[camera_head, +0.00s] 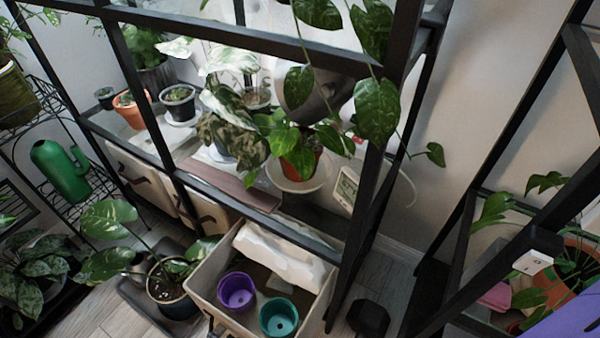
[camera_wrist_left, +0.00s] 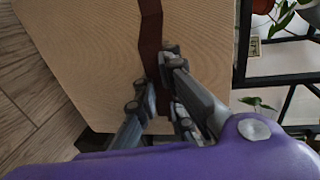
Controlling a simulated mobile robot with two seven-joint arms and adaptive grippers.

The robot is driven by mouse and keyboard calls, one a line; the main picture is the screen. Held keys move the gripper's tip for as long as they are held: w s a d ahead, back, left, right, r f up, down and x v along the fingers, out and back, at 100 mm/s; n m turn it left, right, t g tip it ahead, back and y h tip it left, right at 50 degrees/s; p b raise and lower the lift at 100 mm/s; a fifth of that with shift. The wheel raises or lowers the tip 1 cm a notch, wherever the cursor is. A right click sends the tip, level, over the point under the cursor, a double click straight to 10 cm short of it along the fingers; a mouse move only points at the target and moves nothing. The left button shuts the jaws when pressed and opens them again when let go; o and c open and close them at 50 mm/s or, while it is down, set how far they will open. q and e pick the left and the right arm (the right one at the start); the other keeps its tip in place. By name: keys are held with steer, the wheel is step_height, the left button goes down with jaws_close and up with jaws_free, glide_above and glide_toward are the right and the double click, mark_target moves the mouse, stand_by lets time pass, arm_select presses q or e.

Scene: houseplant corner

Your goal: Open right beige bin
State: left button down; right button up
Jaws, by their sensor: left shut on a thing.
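The right beige bin (camera_head: 322,304) is pulled out from under the black shelf, at the bottom centre of the head view. Its top is open; a purple pot (camera_head: 237,291), a teal pot (camera_head: 278,317) and a white bag (camera_head: 285,255) show inside. In the left wrist view, a beige bin face (camera_wrist_left: 85,50) fills the upper left, with a dark brown strap handle (camera_wrist_left: 151,35) on it. My left gripper (camera_wrist_left: 157,82) is shut on this strap. It is not visible in the head view. My right gripper is in neither view.
A potted plant (camera_head: 172,290) stands on a dark tray close left of the open bin. Other beige bins (camera_head: 138,176) sit under the shelf to the left. A black shelf post (camera_head: 362,215) rises right of the bin, beside a small black object (camera_head: 368,319) on the floor.

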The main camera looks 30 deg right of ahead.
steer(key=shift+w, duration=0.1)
arm_select(q)
steer(key=c, duration=2.1)
jaws_free()
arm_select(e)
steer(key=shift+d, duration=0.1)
arm_select(q)
steer(key=shift+s+a, duration=0.1)
steer(key=shift+a, duration=0.1)
steer(key=v, duration=1.1)
steer(key=shift+s+a+r, duration=0.1)
steer(key=shift+s+a, duration=0.05)
steer(key=shift+a, duration=0.15)
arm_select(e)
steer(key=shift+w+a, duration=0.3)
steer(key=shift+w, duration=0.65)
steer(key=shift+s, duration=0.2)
